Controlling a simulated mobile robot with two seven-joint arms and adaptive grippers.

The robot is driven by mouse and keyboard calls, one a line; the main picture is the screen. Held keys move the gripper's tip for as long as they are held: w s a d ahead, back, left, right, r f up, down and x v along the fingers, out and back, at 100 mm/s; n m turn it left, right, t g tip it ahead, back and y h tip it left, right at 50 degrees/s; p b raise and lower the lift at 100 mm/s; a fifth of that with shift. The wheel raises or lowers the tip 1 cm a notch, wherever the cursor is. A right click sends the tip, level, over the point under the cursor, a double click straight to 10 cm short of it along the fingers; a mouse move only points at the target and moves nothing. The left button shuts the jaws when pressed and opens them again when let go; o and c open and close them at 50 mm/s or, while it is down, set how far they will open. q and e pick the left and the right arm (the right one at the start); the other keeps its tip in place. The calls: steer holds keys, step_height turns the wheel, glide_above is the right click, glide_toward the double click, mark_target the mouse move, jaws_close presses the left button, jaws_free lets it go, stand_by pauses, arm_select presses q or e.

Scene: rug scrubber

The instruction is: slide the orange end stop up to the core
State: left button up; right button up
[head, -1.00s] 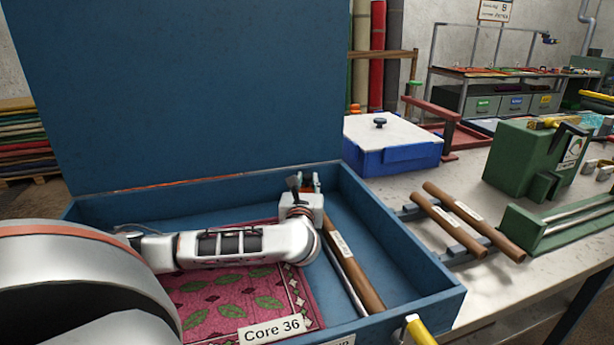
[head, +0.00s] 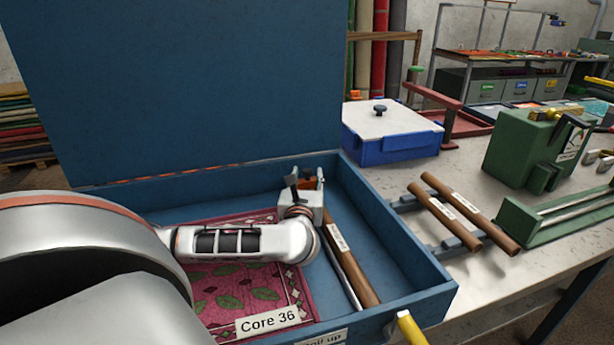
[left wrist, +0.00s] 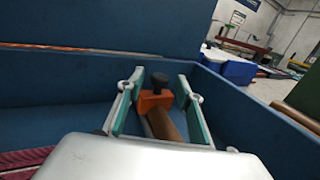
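My left gripper (head: 306,182) is at the far right inside of the blue box, pointing away. In the left wrist view its two fingers (left wrist: 159,84) are apart. The orange end stop (left wrist: 156,101), with a dark knob on top, is between them. I cannot tell whether the fingers touch it. A bit of orange also shows between the fingers in the head view (head: 312,183). The brown core (head: 354,264) with a white label lies along the box floor. Its far end (left wrist: 165,126) is close to the stop in the left wrist view, with the contact hidden. My right gripper is out of view.
The blue box (head: 405,254) has its lid (head: 190,80) raised at the back. A patterned pink rug (head: 245,290) and a "Core 36" sign (head: 267,321) are left of the core. Two brown rollers (head: 470,213) and a green machine (head: 530,150) stand outside to the right.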

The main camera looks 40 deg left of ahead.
arm_select(q)
step_height(320, 180, up, 10)
stand_by(0.6)
steer(key=shift+r, duration=0.1)
stand_by(0.3)
